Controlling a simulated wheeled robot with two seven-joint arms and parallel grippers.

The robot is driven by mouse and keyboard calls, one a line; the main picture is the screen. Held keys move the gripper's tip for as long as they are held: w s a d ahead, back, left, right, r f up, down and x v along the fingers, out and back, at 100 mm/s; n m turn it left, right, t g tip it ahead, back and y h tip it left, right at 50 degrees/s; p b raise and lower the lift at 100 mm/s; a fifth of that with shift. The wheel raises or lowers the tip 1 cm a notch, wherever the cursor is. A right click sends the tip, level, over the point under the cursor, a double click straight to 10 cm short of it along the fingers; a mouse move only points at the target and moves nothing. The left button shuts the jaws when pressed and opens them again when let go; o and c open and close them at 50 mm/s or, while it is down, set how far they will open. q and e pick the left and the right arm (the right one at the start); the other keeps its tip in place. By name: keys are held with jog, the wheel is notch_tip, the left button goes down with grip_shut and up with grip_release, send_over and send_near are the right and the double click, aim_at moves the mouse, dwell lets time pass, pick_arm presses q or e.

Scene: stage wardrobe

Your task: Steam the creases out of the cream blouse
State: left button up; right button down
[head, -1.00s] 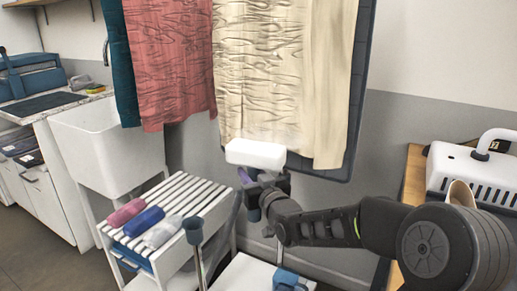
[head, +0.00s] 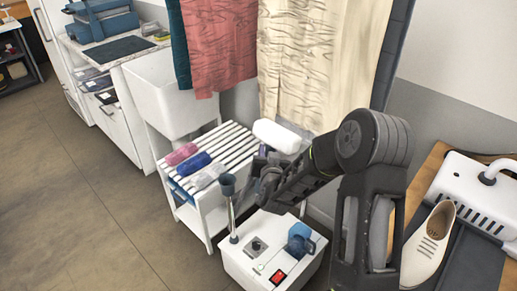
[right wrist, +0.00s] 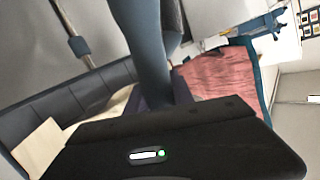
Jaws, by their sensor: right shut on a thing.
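The cream blouse (head: 318,62) hangs at the upper middle of the head view. Creases show across most of its visible face; its right side looks smoother. Its top is out of frame and my arm hides its lower right. The white steamer head (head: 281,136) is at the blouse's lower edge; I cannot tell whether they touch. My right gripper (head: 264,168) is shut on the steamer's handle, just below the head. In the right wrist view a blue-grey handle (right wrist: 145,50) rises from the dark gripper. My left gripper is not in view.
A white steamer base (head: 247,262) with a red switch stands on the floor below. A slatted rack (head: 235,150) holds rolled cloths. A red garment (head: 220,45) hangs left of the blouse. A cream shoe (head: 430,245) and a white slotted case (head: 470,195) are at right.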

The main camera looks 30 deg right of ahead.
jog(key=shift+w+a, duration=0.2)
jog(key=shift+w, duration=0.05)
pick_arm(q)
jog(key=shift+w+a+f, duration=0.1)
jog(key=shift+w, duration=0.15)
pick_arm(e)
jog(key=shift+w, duration=0.1)
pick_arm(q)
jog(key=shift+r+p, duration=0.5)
pick_arm(e)
jog(key=w+d, duration=0.2)
jog(key=d, duration=0.4)
jog(key=shift+d, duration=0.35)
jog(key=shift+r, duration=0.1)
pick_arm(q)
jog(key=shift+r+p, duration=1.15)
pick_arm(e)
jog(key=shift+s+r, duration=0.1)
jog(key=shift+r, duration=2.25)
